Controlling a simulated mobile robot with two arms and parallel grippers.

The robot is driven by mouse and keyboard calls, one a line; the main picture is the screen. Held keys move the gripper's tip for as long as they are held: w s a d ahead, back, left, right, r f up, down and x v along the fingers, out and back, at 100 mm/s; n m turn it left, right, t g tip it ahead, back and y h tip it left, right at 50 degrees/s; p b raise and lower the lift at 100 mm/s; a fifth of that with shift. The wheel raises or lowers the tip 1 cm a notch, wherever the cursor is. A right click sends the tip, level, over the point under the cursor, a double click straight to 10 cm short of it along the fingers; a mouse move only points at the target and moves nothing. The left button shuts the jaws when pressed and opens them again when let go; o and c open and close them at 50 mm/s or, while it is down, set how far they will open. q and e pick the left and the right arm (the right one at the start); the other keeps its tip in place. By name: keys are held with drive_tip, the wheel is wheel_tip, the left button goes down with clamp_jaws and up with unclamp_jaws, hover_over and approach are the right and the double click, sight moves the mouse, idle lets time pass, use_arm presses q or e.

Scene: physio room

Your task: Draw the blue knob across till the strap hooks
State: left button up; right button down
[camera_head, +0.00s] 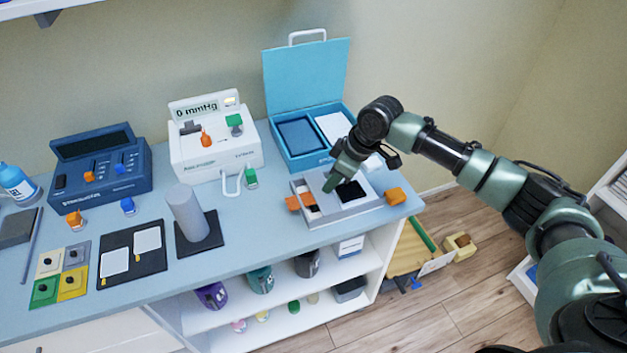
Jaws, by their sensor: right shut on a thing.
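My right gripper (337,180) reaches down over a grey tray-like fixture (357,210) at the right end of the table. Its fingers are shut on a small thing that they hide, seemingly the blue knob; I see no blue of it. Beside the fingers is a black pad (350,191) on the fixture. An orange piece (294,203) shows at the fixture's left and an orange block (396,196) at its right edge. I cannot make out the strap or its hook for sure. My left gripper is not in view.
An open blue case (296,160) stands just behind the fixture. A white pressure device (215,150), a grey cylinder on a dark base (186,212) and a navy console (98,180) stand further left. A small blue piece (127,206) lies before the console. Shelves sit below.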

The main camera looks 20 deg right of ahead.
drive_tip(key=d, duration=0.7)
drive_tip(key=d+p, duration=0.1)
drive_tip(key=d, duration=0.3)
drive_tip(key=shift+w+d+r, duration=0.1)
drive_tip(key=shift+w+d, duration=0.15)
drive_tip(key=shift+d, duration=0.05)
drive_tip(key=c, duration=1.3)
unclamp_jaws()
drive_tip(key=shift+d, duration=0.1)
drive_tip(key=b+v, duration=0.1)
drive_tip(key=v, duration=0.7)
drive_tip(key=shift+s+b, duration=0.1)
drive_tip(key=shift+b, duration=0.2)
drive_tip(key=shift+f, duration=0.2)
